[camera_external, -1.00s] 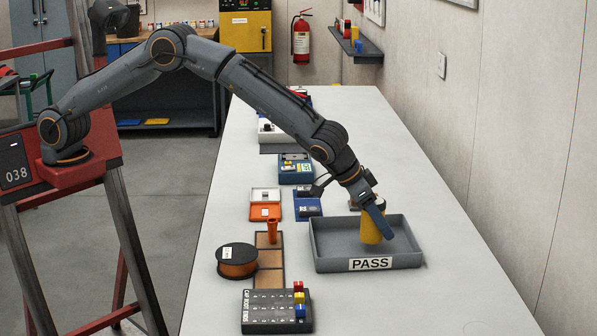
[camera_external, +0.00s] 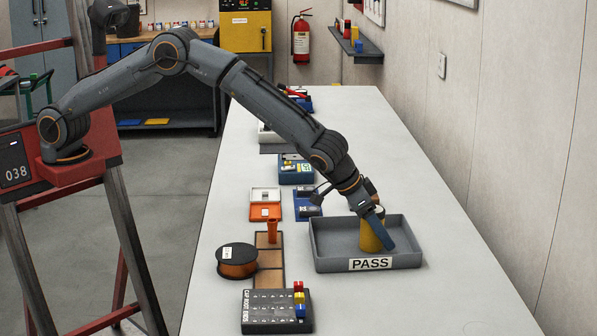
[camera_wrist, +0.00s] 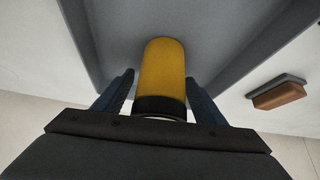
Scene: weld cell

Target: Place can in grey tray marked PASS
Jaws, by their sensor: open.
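The yellow can (camera_external: 370,236) stands in the grey tray (camera_external: 330,262) marked PASS, upright as far as I can see. My gripper (camera_external: 383,230) is low over the tray, its blue fingers beside the can and partly covering it. In the wrist view the can (camera_wrist: 162,75) shows yellow with a dark band at its near end. It lies between the two spread fingers of my gripper (camera_wrist: 160,100), with gaps on both sides. The tray (camera_wrist: 85,45) also shows around the can in the wrist view.
Left of the tray are a dark spool (camera_external: 238,262), an orange tube (camera_external: 272,230) and a black box of small parts (camera_external: 275,312). Blue and orange boxes (camera_external: 265,212) stand further back. The bench is clear to the right of the tray.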

